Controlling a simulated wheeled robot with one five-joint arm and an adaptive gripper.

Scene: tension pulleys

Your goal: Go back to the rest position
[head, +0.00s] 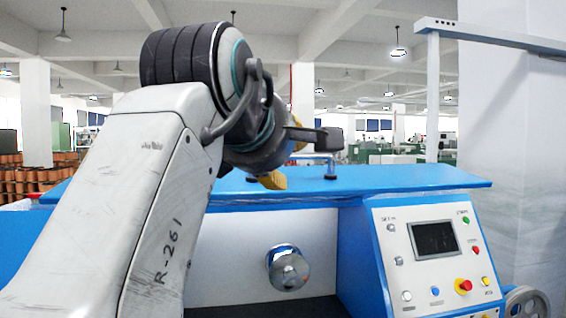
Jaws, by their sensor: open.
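My arm rises from the lower left, bends at the top, and reaches forward over the blue machine (420,178). My gripper (298,160) is at its far end, partly hidden behind my own wrist. Dark and yellow parts of it show, and it is open. I see nothing held in the visible part. It appears in front of and above the machine's blue top, near a small blue handle-like bracket (331,168). A round metal pulley or knob (288,268) sticks out of the white front panel (235,262), below the gripper in the picture.
A control panel with a dark screen (433,239) and coloured buttons, including a red one (463,286), stands at the right. A grey handwheel (526,303) is at the lower right edge. A white post (433,100) rises behind. Copper-coloured spools (35,177) stand far left.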

